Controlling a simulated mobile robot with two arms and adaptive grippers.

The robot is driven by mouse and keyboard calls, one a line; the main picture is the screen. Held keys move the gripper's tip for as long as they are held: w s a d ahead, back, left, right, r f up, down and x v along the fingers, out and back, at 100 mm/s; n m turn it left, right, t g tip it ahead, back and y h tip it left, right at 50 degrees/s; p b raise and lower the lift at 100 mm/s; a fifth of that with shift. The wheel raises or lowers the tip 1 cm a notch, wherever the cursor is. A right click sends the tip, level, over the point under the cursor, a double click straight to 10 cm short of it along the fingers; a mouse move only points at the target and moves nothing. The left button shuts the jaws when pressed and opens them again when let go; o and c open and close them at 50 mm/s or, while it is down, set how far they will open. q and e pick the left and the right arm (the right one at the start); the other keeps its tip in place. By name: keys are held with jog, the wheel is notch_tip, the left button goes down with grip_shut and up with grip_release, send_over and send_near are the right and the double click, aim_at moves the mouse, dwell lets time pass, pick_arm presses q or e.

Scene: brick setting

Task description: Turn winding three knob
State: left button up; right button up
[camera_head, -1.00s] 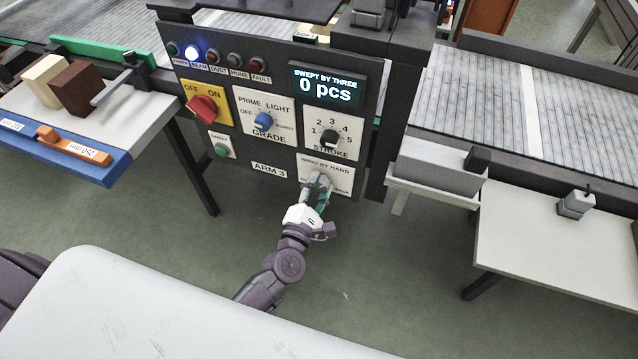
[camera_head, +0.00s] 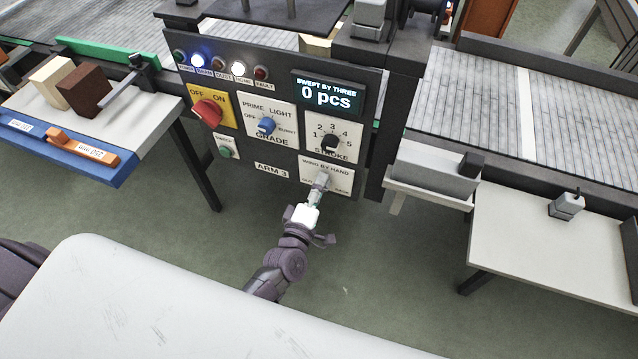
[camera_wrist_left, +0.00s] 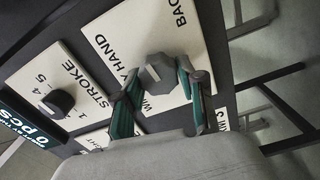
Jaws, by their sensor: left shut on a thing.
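The winding knob (camera_wrist_left: 160,73) is a grey, many-sided knob on the white "WIND BY HAND" plate (camera_head: 340,170), at the lower right of the dark ARM 3 panel (camera_head: 240,160). My left gripper (camera_head: 320,188) reaches up to it from below and covers most of it in the head view. In the left wrist view the two green-lined fingers of this gripper (camera_wrist_left: 155,92) stand on either side of the knob and are shut on it. Part of the plate's lettering is hidden behind the fingers. My right gripper is not in view.
Above sit the black stroke knob (camera_head: 330,141), the blue grade knob (camera_head: 266,125) and the red switch (camera_head: 207,112). The display (camera_head: 328,93) reads 0 pcs. The blue beam lamp (camera_head: 198,61) and white home lamp (camera_head: 238,68) are lit. A grey tray (camera_head: 430,192) stands to the right.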

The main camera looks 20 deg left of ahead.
pick_arm(q)
jog(key=shift+m, duration=0.7)
jog(key=shift+f, duration=0.1)
jog(key=o, duration=1.1)
jog(key=shift+o, duration=0.2)
jog(key=s, duration=1.2)
jog(key=shift+a, duration=0.2)
